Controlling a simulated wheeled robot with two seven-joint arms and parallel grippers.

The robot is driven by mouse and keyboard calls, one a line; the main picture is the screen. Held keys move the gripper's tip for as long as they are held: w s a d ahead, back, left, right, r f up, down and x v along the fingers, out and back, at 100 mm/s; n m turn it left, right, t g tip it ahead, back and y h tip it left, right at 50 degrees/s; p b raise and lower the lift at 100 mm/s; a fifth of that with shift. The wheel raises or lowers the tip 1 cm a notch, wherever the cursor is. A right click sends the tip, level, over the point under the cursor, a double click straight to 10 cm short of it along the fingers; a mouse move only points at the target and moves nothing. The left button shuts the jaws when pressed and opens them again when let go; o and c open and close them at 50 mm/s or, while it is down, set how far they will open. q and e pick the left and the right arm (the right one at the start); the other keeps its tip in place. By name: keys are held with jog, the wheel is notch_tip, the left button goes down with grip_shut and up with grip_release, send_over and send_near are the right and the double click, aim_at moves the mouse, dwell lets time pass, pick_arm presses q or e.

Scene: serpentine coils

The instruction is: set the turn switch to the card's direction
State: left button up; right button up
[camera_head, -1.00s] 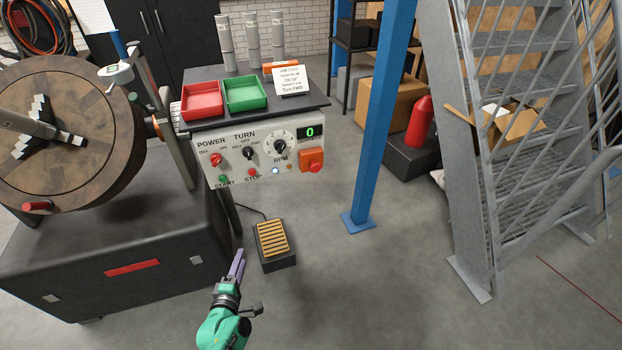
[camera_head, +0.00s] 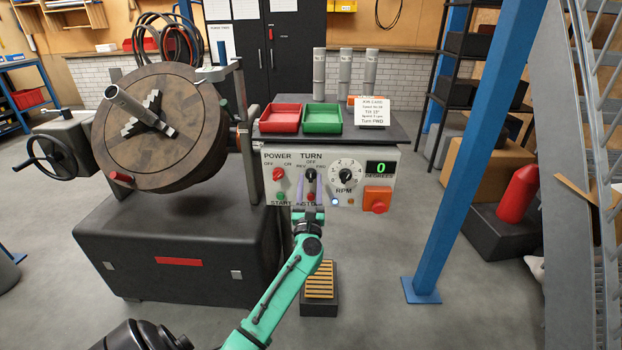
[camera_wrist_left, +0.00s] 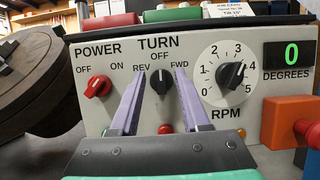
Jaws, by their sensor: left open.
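The turn switch (camera_head: 311,175) is a black knob on the pale control panel, under the word TURN. In the left wrist view the turn switch (camera_wrist_left: 161,92) points about straight up, at OFF, between REV on the left and FWD on the right. My left gripper (camera_head: 309,187) is open in front of the panel. In the left wrist view its two purple fingers (camera_wrist_left: 160,77) stand on either side of the knob; I cannot tell whether they touch it. The white card (camera_head: 372,111) on the shelf above reads "Turn FWD" in its last line. My right gripper is not in view.
Beside the switch are the red power knob (camera_wrist_left: 97,87) and the RPM dial (camera_wrist_left: 231,75). An orange box (camera_wrist_left: 289,122) is at the panel's right; the display (camera_wrist_left: 291,54) reads 0. Red (camera_head: 280,119) and green (camera_head: 322,119) trays stand above. A round-table machine (camera_head: 180,240) is at left.

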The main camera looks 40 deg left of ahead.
pick_arm(q)
jog(key=shift+w+a+r, duration=0.15)
jog(key=shift+w+a, duration=0.15)
jog(key=shift+w, duration=0.1)
grip_shut()
